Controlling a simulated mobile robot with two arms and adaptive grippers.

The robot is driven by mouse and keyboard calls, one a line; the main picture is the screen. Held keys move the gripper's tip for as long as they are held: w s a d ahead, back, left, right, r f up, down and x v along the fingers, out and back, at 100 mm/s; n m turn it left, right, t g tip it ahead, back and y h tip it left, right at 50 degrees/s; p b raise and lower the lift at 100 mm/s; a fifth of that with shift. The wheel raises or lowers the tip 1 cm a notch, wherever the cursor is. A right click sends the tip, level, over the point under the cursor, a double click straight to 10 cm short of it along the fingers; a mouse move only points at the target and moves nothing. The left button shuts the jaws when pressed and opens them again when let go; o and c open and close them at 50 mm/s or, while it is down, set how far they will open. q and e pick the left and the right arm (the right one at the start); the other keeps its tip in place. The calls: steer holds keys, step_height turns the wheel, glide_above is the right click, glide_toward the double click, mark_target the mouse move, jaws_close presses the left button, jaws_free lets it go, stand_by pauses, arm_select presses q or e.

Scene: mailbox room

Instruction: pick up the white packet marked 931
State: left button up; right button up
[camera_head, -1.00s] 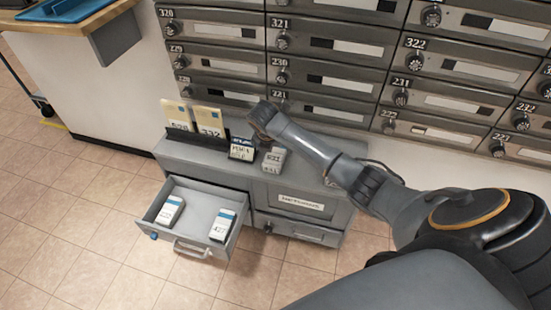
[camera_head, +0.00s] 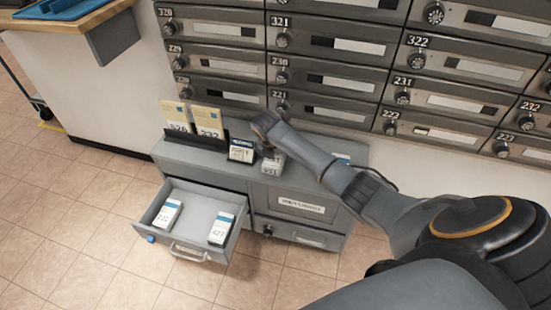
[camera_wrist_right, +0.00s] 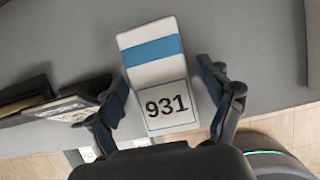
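The white packet marked 931 (camera_wrist_right: 152,58) has a blue band and shows clearly in the right wrist view. It also shows in the head view (camera_head: 272,164), on the grey cabinet top (camera_head: 325,151), partly covered by my right arm. My right gripper (camera_wrist_right: 165,82) is open, with one finger on each side of the packet; gaps show between the fingers and the packet. In the head view the fingers of my right gripper are mostly hidden. My left gripper is not in view.
A dark rack with yellow-topped cards (camera_head: 207,121) and a small dark sign (camera_head: 241,150) stand left of the packet. Below, an open drawer (camera_head: 192,221) holds two white-and-blue packets (camera_head: 221,228). A wall of mailboxes (camera_head: 325,85) rises behind the cabinet.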

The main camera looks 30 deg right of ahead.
steer(key=c, duration=1)
